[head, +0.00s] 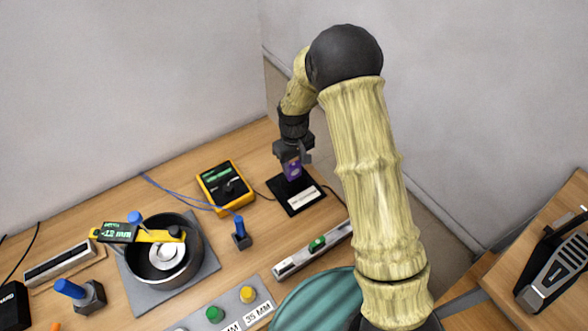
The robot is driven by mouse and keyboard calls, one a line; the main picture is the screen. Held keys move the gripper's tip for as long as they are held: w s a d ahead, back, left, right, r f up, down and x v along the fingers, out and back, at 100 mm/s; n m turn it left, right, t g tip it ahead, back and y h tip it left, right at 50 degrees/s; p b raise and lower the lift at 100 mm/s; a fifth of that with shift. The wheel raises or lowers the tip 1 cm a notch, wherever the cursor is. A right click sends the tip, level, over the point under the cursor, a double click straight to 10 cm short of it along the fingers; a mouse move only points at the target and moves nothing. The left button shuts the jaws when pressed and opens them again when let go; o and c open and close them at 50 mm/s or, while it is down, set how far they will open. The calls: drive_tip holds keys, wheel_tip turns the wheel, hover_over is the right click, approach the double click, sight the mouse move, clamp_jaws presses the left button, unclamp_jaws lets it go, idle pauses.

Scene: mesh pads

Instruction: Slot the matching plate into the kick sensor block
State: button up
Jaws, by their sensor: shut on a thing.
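My gripper (295,155) is shut on a small purple plate (293,172) with a light marking, held upright. The plate is at the rear part of a black block (284,188), which lies on the table near its far right edge. The block has a white label, too small to read, and looks like the kick sensor block. The plate's lower edge meets the block in the picture. I cannot tell whether it sits in a slot or is just above it. The slot itself is hidden.
A yellow meter (207,197) with a blue lead stands left of the block. A blue-handled tool (240,232) and a silver rail (290,268) are nearer. A dark round pan (198,262) rests on a grey pad (133,296). A teal disc (315,303) is in front; a pedal (548,275) is right.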

sight(294, 178)
drive_tip(key=shift+f+p, duration=0.5)
drive_tip(key=shift+f, duration=1.4)
drive_tip(key=shift+f, duration=0.2)
drive_tip(key=o, duration=1)
drive_tip(key=shift+r, duration=0.1)
wheel_tip(294, 178, up, 12)
drive_tip(key=b, duration=0.3)
drive_tip(key=shift+r, duration=0.15)
